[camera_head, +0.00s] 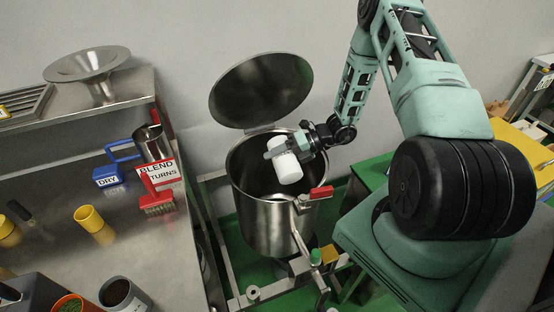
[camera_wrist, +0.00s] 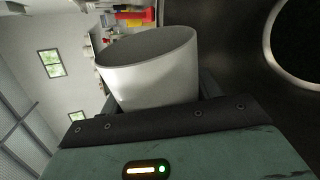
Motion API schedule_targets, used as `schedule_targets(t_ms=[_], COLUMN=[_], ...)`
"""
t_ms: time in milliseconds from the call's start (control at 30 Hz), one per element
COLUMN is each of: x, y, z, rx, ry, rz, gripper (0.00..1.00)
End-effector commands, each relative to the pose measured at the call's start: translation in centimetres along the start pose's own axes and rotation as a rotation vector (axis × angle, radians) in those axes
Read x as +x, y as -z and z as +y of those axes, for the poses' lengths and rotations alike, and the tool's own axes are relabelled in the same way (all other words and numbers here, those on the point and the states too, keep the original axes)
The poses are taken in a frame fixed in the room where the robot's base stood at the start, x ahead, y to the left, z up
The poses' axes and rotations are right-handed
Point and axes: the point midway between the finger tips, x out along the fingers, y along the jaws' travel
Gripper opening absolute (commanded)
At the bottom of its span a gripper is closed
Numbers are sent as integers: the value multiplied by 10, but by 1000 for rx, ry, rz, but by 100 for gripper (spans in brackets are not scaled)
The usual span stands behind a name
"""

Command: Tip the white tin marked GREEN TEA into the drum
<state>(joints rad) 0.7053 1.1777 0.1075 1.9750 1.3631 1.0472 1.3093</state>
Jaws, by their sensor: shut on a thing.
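The white tin (camera_head: 287,165) is tilted over the open mouth of the steel drum (camera_head: 268,225). My gripper (camera_head: 289,147) is shut on the tin's side. In the wrist view, the tin (camera_wrist: 155,85) stands out past my gripper (camera_wrist: 155,112), with its open rim showing and a grey inside; I see no contents there. No marking can be read on the tin in either view. The drum's lid (camera_head: 262,88) is raised at the back. The drum's inside is dark, and its bottom cannot be made out.
A steel bench (camera_head: 60,190) at left holds a BLEND RETURNS container (camera_head: 158,172), a blue DRY-labelled item (camera_head: 107,176), a yellow cup (camera_head: 92,222) and a pot of dark contents (camera_head: 118,294). A shelf above carries a funnel (camera_head: 88,66).

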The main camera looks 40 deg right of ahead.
Motion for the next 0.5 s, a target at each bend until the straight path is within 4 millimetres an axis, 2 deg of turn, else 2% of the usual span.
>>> schedule_targets(t_ms=[33,100,500], x=[4,6,9], y=[4,6,3], z=[-8,-12,-20], rx=[-41,-106,-532], ry=[0,0,4], rz=[-22,-52,-253], gripper=[39,39,39])
